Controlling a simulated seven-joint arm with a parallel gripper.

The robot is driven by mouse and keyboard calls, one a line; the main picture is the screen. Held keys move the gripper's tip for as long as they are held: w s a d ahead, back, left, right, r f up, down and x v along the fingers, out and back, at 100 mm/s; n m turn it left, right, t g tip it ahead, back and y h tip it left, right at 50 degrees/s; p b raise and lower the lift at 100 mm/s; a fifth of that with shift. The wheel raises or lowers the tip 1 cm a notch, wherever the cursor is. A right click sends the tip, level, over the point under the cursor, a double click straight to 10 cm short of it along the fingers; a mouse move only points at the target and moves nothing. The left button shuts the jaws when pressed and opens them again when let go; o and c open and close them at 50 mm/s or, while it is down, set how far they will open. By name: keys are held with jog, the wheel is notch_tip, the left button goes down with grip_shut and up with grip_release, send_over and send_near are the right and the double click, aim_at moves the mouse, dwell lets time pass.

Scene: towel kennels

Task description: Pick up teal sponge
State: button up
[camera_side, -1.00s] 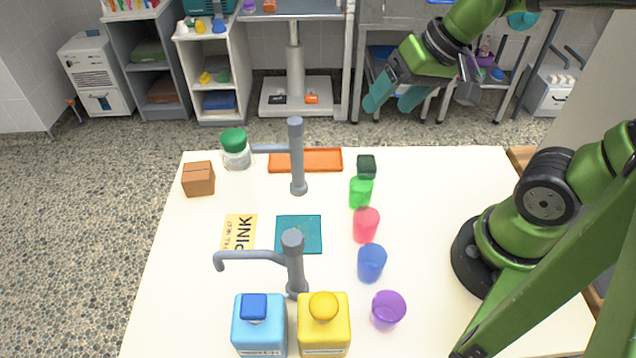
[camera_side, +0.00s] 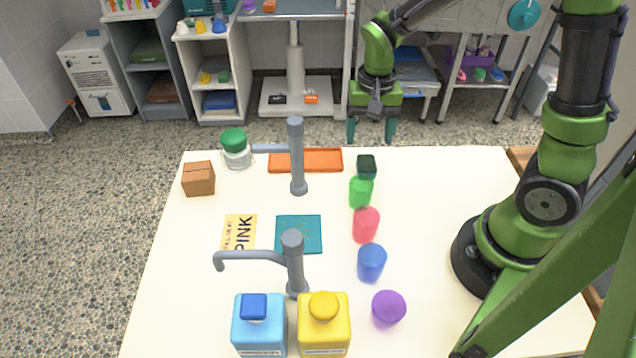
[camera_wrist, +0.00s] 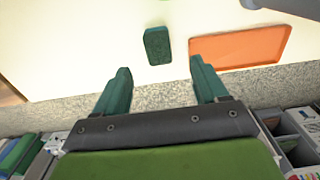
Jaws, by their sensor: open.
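The teal sponge, a small dark green-teal block (camera_side: 366,166), stands at the far edge of the white table, just behind the green cup. The wrist view shows it as a dark teal block (camera_wrist: 157,46) lying ahead of and roughly between my fingertips. My gripper (camera_side: 371,135) points down with its teal fingers spread, above and just beyond the table's far edge. Its fingers (camera_wrist: 160,68) are apart with nothing between them. They do not appear to touch the sponge.
The green cup (camera_side: 361,193) is close in front of the sponge; red (camera_side: 366,225), blue (camera_side: 372,263) and purple (camera_side: 389,308) cups follow. The orange tray (camera_side: 330,161) lies left of the sponge.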

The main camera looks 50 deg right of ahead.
aim_at(367, 162)
notch_tip(367, 162, down, 9)
jog(key=shift+d+r, duration=0.15)
jog(key=shift+r, duration=0.05)
jog(key=c, duration=1.1)
jog(key=shift+c, duration=0.3)
